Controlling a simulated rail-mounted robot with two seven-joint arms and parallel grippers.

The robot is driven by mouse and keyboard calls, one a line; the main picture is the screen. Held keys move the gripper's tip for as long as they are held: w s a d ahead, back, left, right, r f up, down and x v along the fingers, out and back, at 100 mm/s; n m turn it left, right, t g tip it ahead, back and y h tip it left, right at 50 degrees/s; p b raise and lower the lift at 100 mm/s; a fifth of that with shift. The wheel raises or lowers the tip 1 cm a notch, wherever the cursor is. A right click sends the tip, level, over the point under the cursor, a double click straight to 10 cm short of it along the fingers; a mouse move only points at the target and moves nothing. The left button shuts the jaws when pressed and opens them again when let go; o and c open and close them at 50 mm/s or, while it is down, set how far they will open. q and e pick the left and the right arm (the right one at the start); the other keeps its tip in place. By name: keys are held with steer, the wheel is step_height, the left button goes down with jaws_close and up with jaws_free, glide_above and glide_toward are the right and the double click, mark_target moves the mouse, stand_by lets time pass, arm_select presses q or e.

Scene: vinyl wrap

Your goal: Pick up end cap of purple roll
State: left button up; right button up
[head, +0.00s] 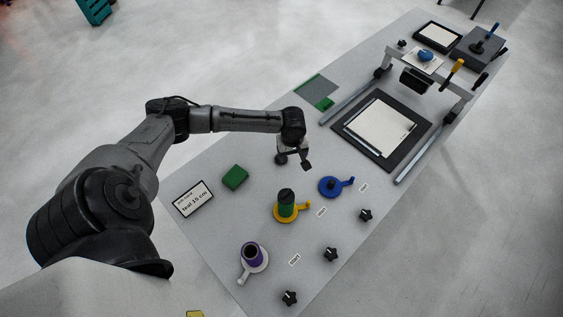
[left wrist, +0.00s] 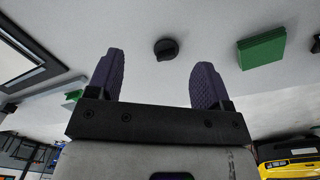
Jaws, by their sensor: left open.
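The purple roll (head: 250,259) stands upright on a white holder with a handle near the front of the table; its top shows a dark round opening. A round black cap with a ridge (left wrist: 166,49) lies on the table in the left wrist view, beyond and between my fingers and apart from them. In the head view I cannot make it out clearly behind the gripper. My right gripper is not in view.
Several black star knobs (head: 331,254) line the right edge. A framed mat (head: 404,145) lies farther back.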

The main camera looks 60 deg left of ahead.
arm_select(q)
steer(key=a+n+b, duration=0.1)
steer(key=a+n, duration=0.5)
steer(key=a, duration=0.2)
steer(key=f, duration=0.6)
steer(key=shift+w+a+f, duration=0.1)
steer(key=shift+w+f, duration=0.1)
steer(key=shift+f, duration=0.2)
steer(key=shift+f+b, duration=0.45)
steer(key=shift+f, duration=2.65)
steer(key=c, duration=1)
